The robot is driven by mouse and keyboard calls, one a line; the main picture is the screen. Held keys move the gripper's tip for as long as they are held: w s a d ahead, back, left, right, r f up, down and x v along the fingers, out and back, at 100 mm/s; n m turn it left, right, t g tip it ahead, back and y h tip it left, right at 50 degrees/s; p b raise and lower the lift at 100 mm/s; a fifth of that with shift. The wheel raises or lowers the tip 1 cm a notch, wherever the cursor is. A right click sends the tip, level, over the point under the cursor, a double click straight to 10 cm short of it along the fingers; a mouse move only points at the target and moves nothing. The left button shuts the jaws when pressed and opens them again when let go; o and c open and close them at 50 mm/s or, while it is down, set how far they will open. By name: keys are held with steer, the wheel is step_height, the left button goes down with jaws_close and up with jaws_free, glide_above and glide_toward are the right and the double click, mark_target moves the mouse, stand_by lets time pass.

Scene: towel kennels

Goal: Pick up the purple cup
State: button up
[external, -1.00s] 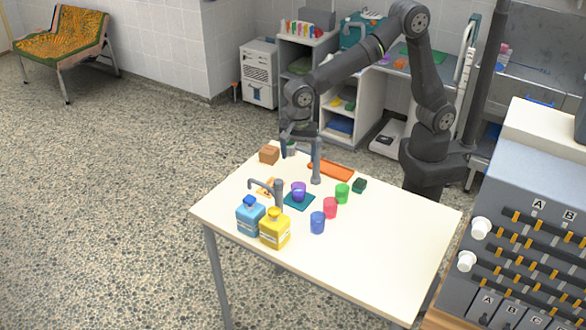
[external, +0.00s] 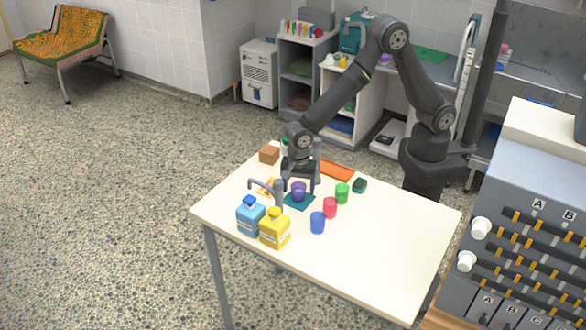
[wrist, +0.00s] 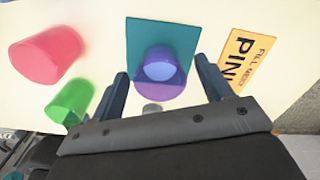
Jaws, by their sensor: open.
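The purple cup (external: 298,192) stands upright on a teal square mat (external: 300,206) on the white table. In the wrist view the cup (wrist: 163,76) sits ahead of my gripper (wrist: 160,80), roughly centred between the two fingers, on the teal mat (wrist: 135,28). My gripper (external: 299,186) is open, low over the table, with its fingers beside the cup in the external view. I cannot tell whether either finger touches the cup.
A blue cup (external: 317,222), pink cup (external: 330,208) and green cup (external: 342,191) stand to the right. The table's right front is clear.

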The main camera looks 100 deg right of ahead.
steer(key=shift+f, duration=0.15)
steer(key=c, duration=1.1)
